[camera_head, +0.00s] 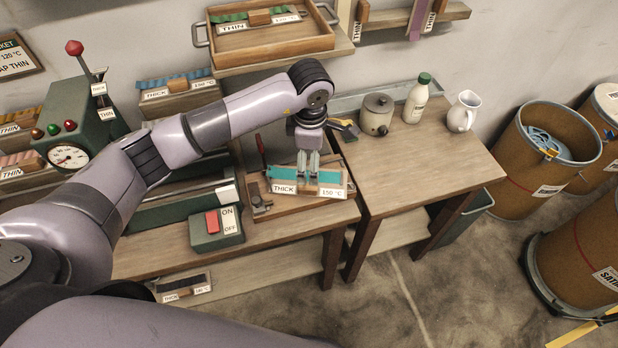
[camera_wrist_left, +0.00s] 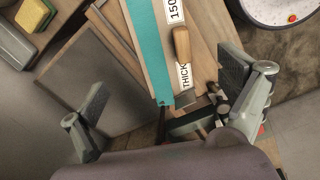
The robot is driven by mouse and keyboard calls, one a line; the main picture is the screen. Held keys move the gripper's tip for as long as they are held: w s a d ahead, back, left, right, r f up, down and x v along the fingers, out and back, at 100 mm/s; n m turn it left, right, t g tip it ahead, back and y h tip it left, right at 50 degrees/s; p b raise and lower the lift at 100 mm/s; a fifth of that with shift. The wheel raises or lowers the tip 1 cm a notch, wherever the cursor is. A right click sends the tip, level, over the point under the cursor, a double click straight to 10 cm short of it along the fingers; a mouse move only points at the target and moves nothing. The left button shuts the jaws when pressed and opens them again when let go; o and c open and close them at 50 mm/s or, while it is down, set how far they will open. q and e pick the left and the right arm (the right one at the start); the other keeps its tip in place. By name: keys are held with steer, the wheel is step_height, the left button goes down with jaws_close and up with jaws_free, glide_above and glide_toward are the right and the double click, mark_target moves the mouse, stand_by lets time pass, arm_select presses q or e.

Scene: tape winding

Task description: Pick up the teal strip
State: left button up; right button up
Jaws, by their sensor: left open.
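The teal strip (camera_head: 328,177) lies on a wooden holder (camera_head: 310,191) labelled THICK and 150 °C, on the workbench. It also shows in the left wrist view as a long flat teal band (camera_wrist_left: 148,45), with a wooden peg (camera_wrist_left: 182,45) beside it. My left gripper (camera_head: 308,164) points down at the holder, its fingers in front of part of the strip. In the left wrist view the gripper's fingers (camera_wrist_left: 166,88) are wide apart with nothing held between them. Whether they touch the strip cannot be told. My right gripper is not in view.
A green ON/OFF switch box (camera_head: 217,228) sits left of the holder. A grey pot (camera_head: 376,114), a green-capped bottle (camera_head: 416,98) and a white jug (camera_head: 463,111) stand on the right table (camera_head: 440,150), whose front is clear. A shelf tray (camera_head: 272,44) hangs behind.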

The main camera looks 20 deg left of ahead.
arm_select(q)
steer(key=f, duration=0.2)
steer(key=f+p, duration=0.1)
steer(key=shift+w+f, duration=0.2)
steer(key=shift+f, duration=0.15)
steer(key=shift+s+f+p, duration=0.1)
steer(key=shift+f+p, duration=0.2)
steer(key=shift+f, duration=0.05)
steer(key=f, duration=0.1)
steer(key=f+p, duration=0.1)
steer(key=f, duration=0.1)
steer(key=shift+a+f, duration=0.25)
steer(key=shift+f, duration=0.45)
steer(key=c, duration=0.6)
jaws_close()
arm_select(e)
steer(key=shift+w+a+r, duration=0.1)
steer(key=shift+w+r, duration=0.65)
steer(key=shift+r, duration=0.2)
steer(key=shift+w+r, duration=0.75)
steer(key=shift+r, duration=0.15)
